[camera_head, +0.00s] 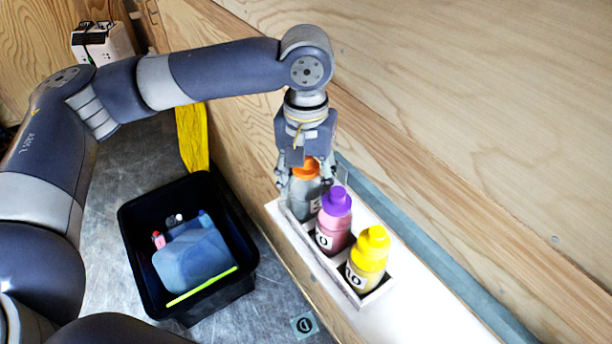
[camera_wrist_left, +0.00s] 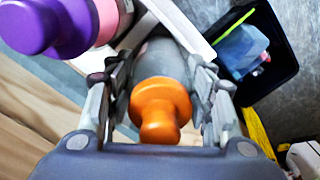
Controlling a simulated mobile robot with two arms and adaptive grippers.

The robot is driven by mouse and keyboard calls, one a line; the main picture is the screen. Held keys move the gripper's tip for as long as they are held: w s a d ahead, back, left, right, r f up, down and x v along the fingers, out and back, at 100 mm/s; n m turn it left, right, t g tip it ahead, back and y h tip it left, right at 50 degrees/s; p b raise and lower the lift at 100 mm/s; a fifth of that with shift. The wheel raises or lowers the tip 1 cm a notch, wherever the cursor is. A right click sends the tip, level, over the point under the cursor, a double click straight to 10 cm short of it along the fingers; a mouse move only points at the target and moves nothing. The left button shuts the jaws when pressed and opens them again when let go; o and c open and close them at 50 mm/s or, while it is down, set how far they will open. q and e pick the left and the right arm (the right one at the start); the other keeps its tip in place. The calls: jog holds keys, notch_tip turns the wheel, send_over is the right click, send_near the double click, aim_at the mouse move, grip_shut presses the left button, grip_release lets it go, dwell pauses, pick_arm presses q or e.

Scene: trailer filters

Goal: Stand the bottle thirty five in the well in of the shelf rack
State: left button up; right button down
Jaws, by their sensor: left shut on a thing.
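A grey bottle with an orange cap (camera_head: 304,169) stands in the far-left well of the white shelf rack (camera_head: 345,282). My left gripper (camera_head: 305,180) points down over this bottle and is shut on it. In the left wrist view the orange cap (camera_wrist_left: 159,106) sits between the two fingers (camera_wrist_left: 160,85), with the grey body below. A pink bottle with a purple cap (camera_head: 335,215) stands in the middle well, and a yellow bottle (camera_head: 367,262) in the near well. The number on the held bottle is mostly hidden. My right gripper is not in view.
A black bin (camera_head: 245,283) with a blue container (camera_head: 195,262) and a green-yellow stick (camera_head: 202,287) stands on the metal floor to the left. A yellow cloth-like strip (camera_head: 193,138) hangs behind it. A wooden wall rises behind the shelf.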

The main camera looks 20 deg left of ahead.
pick_arm(q)
jog(key=o, duration=1.4)
jog(key=shift+o, duration=1.2)
jog(key=shift+r+p, duration=0.8)
jog(key=shift+r, duration=0.7)
notch_tip(320, 180, up, 17)
